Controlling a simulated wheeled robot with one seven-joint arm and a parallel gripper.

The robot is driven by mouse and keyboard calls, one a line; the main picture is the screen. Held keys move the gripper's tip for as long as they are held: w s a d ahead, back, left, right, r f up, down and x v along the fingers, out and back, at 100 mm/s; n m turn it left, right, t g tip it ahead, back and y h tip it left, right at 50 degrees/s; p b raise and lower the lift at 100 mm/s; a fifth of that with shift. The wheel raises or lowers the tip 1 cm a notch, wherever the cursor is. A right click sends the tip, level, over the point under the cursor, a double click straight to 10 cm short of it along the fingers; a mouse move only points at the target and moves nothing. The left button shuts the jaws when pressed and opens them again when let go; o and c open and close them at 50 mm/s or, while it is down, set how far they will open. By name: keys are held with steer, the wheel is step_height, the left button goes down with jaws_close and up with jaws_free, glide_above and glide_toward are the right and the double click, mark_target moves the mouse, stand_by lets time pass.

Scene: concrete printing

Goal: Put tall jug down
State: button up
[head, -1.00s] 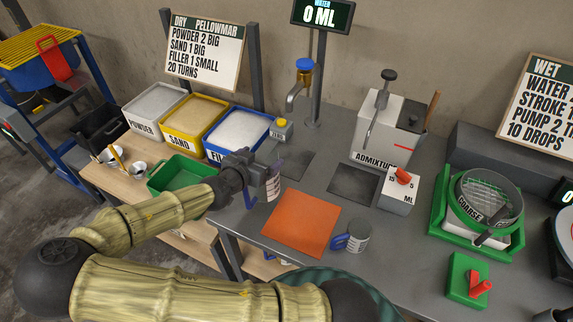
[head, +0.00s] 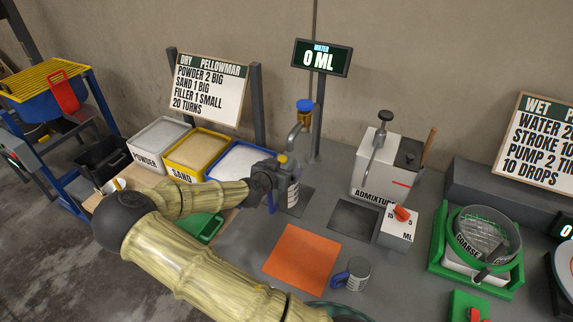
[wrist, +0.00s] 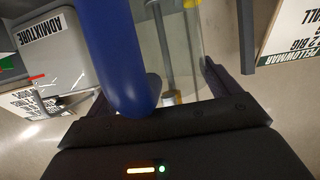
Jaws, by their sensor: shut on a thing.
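The tall jug (head: 294,190) is clear with dark markings and a blue handle. My gripper (head: 281,176) is shut on it, over the dark pad (head: 301,207) below the water tap (head: 304,108). The jug looks upright; I cannot tell whether its base touches the pad. In the wrist view the blue handle (wrist: 113,55) crosses the picture, and the clear jug wall (wrist: 186,50) shows between the fingers. My gripper hides part of the jug in the head view.
A short grey jug (head: 357,273) with a blue handle stands beside an orange mat (head: 301,259). A second dark pad (head: 354,220) lies bare in front of the admixture dispenser (head: 378,170). Sand (head: 197,153) and powder bins stand left. The water display (head: 321,58) reads 0 ML.

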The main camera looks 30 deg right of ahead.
mark_target(289, 159)
steer(key=w+d, duration=0.2)
steer(key=d, duration=0.1)
steer(key=shift+w+d+p, duration=0.1)
steer(key=shift+w+p, duration=0.2)
steer(key=shift+p, duration=0.05)
steer(key=shift+w+d+r, duration=0.1)
steer(key=shift+w+d, duration=0.05)
steer(key=shift+d, duration=0.2)
step_height(289, 159, down, 3)
steer(key=shift+w+f+p, duration=0.1)
steer(key=shift+f+p, duration=0.1)
steer(key=shift+p, duration=0.85)
steer(key=shift+f, duration=0.15)
steer(key=shift+f+b, duration=0.15)
steer(key=shift+b, duration=0.15)
steer(key=o, duration=1.1)
steer(key=shift+o, duration=0.2)
